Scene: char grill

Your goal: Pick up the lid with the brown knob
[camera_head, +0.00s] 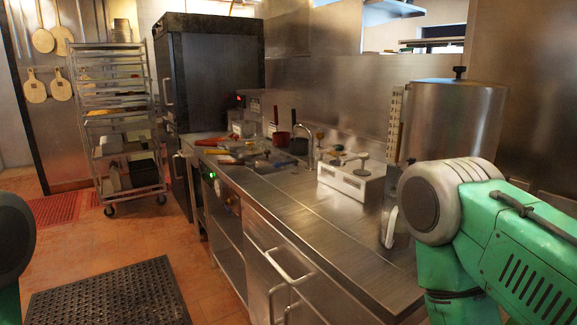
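I cannot pick out a lid with a clearly brown knob. A low white unit (342,184) stands on the steel counter (285,212), with small metal pieces on top. One upright piece (362,166) there has a flat, greyish-brown top, too small to identify. Behind it, a small item with a yellowish-brown top (320,135) stands near the tap. A tall steel urn (452,118) at the right has a lid with a black knob (459,72). My green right arm comes in at the lower right, and its gripper is out of view. My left gripper is also out of view.
A dark red pot (281,139) and several tools lie toward the counter's far end. A wheeled rack (128,178) stands at the left, beside a dark tall oven (216,75). A black mat (108,292) lies on the floor.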

